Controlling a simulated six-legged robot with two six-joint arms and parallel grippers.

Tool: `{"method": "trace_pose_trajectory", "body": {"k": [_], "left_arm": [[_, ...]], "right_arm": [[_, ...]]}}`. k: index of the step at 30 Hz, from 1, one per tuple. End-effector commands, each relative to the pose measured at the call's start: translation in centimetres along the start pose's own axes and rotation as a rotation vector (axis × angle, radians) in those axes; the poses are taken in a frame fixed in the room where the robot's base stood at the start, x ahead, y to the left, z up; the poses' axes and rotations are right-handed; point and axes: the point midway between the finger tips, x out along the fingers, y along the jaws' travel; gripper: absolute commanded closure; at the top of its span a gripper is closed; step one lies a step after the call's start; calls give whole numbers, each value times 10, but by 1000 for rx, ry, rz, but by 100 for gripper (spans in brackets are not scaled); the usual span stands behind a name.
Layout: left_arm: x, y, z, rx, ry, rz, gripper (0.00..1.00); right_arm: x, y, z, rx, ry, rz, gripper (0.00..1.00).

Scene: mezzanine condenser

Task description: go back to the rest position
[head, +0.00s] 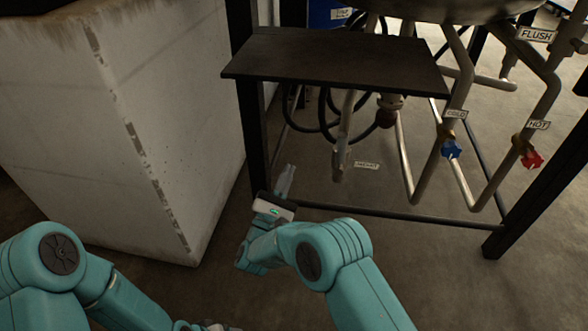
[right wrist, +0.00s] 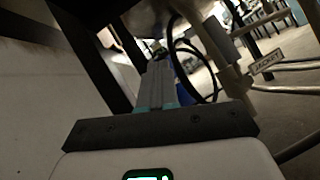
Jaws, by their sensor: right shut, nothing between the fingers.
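My right gripper (head: 289,168) is shut and empty. It points up and away, in the gap between the pale concrete block and the pipe frame. In the right wrist view its fingers (right wrist: 158,68) lie together with nothing between them. The right gripper appears apart from the pipes and the frame. My left arm comes in from the lower left. Only a small part of its end (head: 210,326) shows at the bottom edge, so its fingers cannot be made out.
A concrete block (head: 90,120) stands at left. A dark frame carries a black shelf (head: 335,62) above and a low bar (head: 400,215). Pipes hold a blue valve handle (head: 451,149) and a red one (head: 532,159). Black hoses (head: 325,125) hang behind. Floor in front is clear.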

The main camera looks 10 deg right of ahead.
Motion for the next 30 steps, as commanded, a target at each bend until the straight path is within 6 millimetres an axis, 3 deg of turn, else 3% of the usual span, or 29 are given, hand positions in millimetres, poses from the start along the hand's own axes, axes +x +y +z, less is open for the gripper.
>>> {"method": "trace_pose_trajectory", "body": {"k": [14, 17, 20, 23, 25, 27, 30], "left_arm": [[0, 0, 0, 0, 0, 0, 27], [-1, 0, 0, 0, 0, 0, 27], [-4, 2, -1, 0, 0, 0, 27], [-8, 3, -1, 0, -1, 0, 27], [-12, 4, -1, 0, -4, 0, 27], [-15, 6, 0, -1, -9, 0, 27], [-18, 6, 2, -2, -16, -1, 27]], "right_arm": [[-2, 2, 0, 0, 0, 1, 100], [4, -8, -1, -12, -3, -17, 100], [29, -35, 5, -35, -29, -71, 100], [59, -83, 15, -92, -38, -136, 100], [75, -125, 16, -154, 22, -154, 100], [79, -168, 3, -317, 184, -136, 100], [60, -209, -21, -622, 449, -32, 100]]}}
